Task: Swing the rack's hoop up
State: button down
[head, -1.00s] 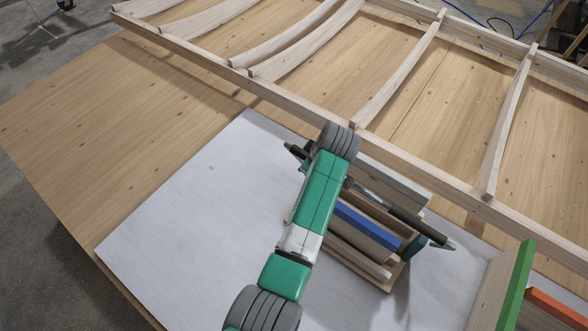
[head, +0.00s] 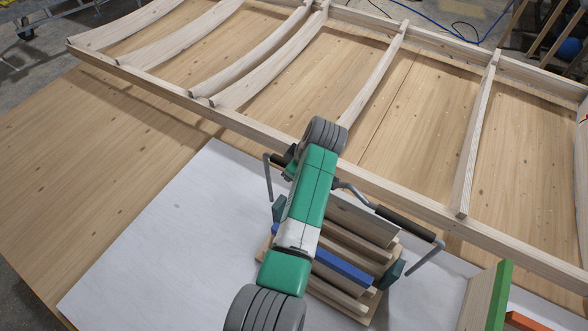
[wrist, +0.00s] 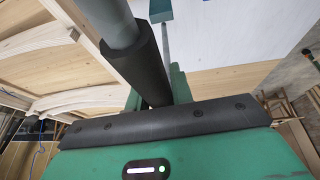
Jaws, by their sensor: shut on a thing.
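The rack (head: 372,309) is a small wooden holder of upright boards, one of them blue, with dark green side brackets (head: 392,274). Its hoop (head: 405,222) is a grey tube with black sleeves. The hoop stands raised above the boards, its side legs running down towards the brackets. My gripper is hidden under my arm in the head view. In the wrist view my gripper (wrist: 153,90) is shut around the hoop's black sleeve (wrist: 133,50). The thin grey rod and green block beyond look like a hoop leg and bracket.
A slatted wooden frame (head: 250,122) lies along the far side of the wooden table (head: 110,150), close behind the hoop. A white sheet (head: 170,235) lies under the rack. Boards with green and orange edges (head: 490,295) stand at the lower right.

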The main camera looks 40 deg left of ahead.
jog(key=c, duration=1.2)
grip_release()
jog(key=shift+c, duration=0.2)
jog(key=shift+r, duration=0.1)
jog(key=v, duration=0.7)
jog(key=shift+d+r, duration=0.15)
jog(key=shift+r, duration=0.2)
